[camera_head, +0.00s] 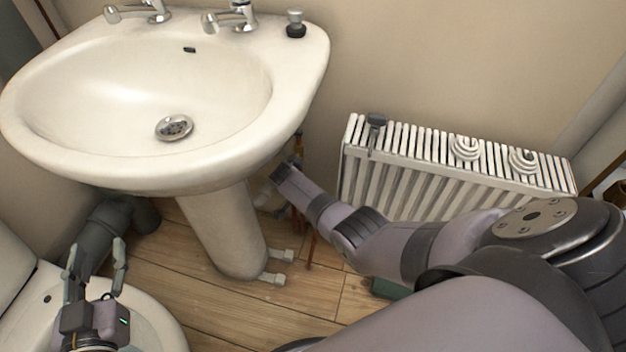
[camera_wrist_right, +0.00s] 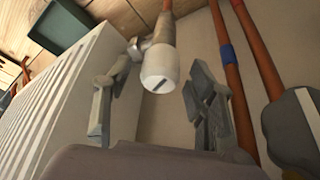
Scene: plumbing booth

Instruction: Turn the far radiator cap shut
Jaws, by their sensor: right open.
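A white radiator cap (camera_wrist_right: 158,68) with a dark slot in its end sits on a metal valve with a copper pipe, beside the radiator's end. My right gripper (camera_wrist_right: 160,82) is open, one finger on each side of the cap in the picture. I cannot tell whether either finger touches it. The radiator (camera_head: 460,172) is white and ribbed, against the wall; its side also shows in the right wrist view (camera_wrist_right: 62,95). In the head view my right arm reaches toward its left end, with the gripper largely hidden. My left gripper (camera_head: 96,262) is open and empty above the toilet.
The sink (camera_head: 310,75) and its pedestal (camera_head: 222,232) stand left of my right arm. Copper pipes (camera_wrist_right: 225,60) run close beside the right gripper. White rings (camera_head: 465,148) and a grey item (camera_head: 376,121) lie on the radiator. A green box (camera_wrist_right: 62,25) is on the floor.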

